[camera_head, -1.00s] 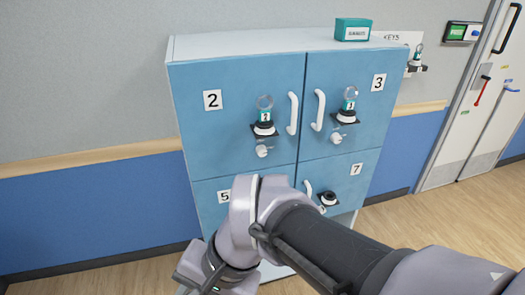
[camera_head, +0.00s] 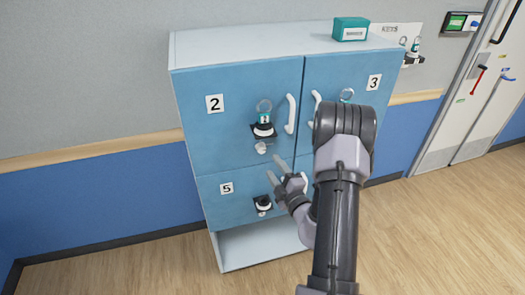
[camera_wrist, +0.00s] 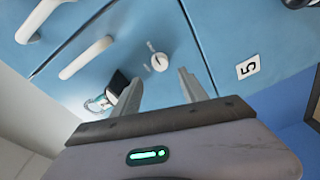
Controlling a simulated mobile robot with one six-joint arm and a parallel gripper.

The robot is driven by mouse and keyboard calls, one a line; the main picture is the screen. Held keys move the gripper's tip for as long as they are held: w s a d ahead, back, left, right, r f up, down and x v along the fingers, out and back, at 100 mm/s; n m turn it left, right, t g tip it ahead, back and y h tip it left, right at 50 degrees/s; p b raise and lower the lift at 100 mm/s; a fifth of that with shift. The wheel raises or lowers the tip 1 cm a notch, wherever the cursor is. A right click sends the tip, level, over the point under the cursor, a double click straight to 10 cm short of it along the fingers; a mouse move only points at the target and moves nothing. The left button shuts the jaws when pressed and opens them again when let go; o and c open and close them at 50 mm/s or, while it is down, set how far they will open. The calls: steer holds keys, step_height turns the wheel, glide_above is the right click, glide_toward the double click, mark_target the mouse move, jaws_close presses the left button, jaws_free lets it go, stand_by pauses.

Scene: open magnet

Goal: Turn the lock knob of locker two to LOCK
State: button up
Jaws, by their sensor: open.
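Locker two (camera_head: 207,135) is the blue upper-left door, marked 2. Its small white lock knob (camera_head: 262,147) sits below a black key holder (camera_head: 263,131) with a key in it. In the wrist view the round knob (camera_wrist: 159,62) shows between and just beyond my fingertips, with small labels beside it too small to read. I cannot tell its setting. My gripper (camera_head: 276,168) is open and empty, its fingers pointing at the door just below and right of the knob. In the wrist view my gripper (camera_wrist: 160,78) has one finger on each side, apart from the knob.
A white handle (camera_head: 290,114) stands right of the knob. Locker three (camera_head: 350,70) is beside it, partly hidden by my arm. Locker five (camera_head: 220,210), below, has its own black holder (camera_head: 263,204). A green box (camera_head: 350,29) sits on top.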

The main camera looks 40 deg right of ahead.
mark_target(262, 151)
steer(key=x, duration=0.9)
jaws_close()
